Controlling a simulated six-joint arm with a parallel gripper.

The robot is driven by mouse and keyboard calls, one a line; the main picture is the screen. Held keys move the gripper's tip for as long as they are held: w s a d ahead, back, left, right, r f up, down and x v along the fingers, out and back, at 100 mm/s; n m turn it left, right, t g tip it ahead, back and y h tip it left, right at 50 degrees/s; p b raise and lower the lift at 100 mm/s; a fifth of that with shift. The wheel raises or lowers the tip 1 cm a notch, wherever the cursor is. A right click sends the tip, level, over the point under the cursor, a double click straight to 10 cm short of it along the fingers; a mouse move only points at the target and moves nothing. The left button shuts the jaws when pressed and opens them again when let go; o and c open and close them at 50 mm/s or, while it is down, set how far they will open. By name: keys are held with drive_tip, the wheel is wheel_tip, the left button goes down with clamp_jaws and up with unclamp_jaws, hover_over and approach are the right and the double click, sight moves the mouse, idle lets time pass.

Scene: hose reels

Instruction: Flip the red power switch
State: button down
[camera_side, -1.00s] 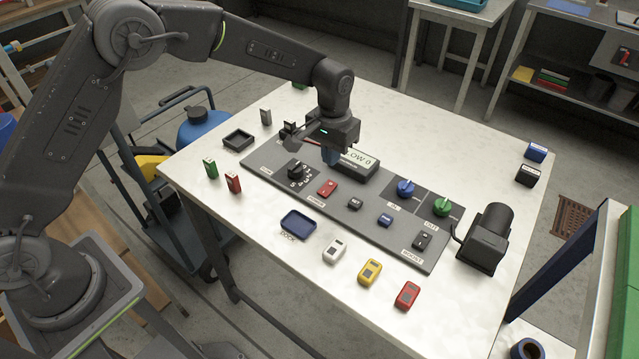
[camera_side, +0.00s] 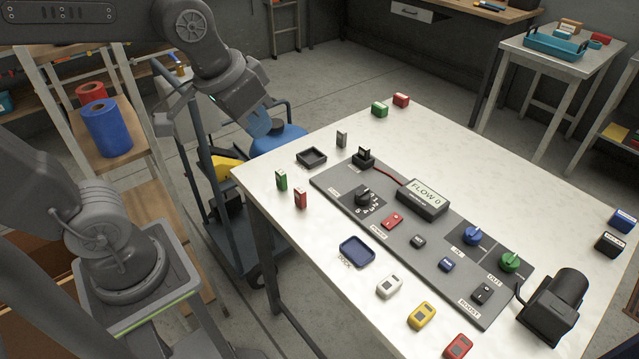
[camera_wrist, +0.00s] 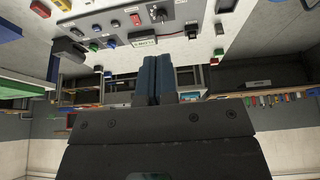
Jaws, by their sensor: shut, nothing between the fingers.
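The red power switch (camera_side: 392,221) sits on the grey control panel (camera_side: 340,184), between the black dial (camera_side: 364,196) and a small dark button (camera_side: 418,241). It also shows in the wrist view (camera_wrist: 136,19). I cannot tell which way it is set. The display box (camera_side: 424,197) behind it reads "FLOW 0". My gripper (camera_side: 268,128) is in the air off the table's left edge, well apart from the switch. In the wrist view its blue fingers (camera_wrist: 156,80) are shut together with nothing between them.
A blue tray (camera_side: 356,251) and white, yellow and red handheld units line the panel's front side. Green and red blocks stand left of the panel. A blue knob (camera_side: 472,235), a green knob (camera_side: 509,262) and a black motor-like unit (camera_side: 553,306) are at right. The table's far side is mostly clear.

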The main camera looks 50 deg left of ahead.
drive_tip(key=shift+t, duration=0.4)
drive_tip(key=s, duration=0.1)
drive_tip(key=s+f, duration=0.1)
drive_tip(key=s, duration=0.1)
drive_tip(key=s+a, duration=0.1)
drive_tip(key=s, duration=0.1)
drive_tip(key=shift+f, duration=0.25)
drive_tip(key=n+g, duration=0.4)
drive_tip(key=n, duration=1.4)
hover_over(397, 218)
drive_tip(key=s, duration=0.2)
wheel_tip(397, 218, down, 12)
drive_tip(key=shift+r, duration=0.2)
drive_tip(key=f, duration=0.4)
drive_tip(key=w+f, duration=0.1)
drive_tip(key=f, duration=0.9)
drive_tip(key=shift+w, duration=0.35)
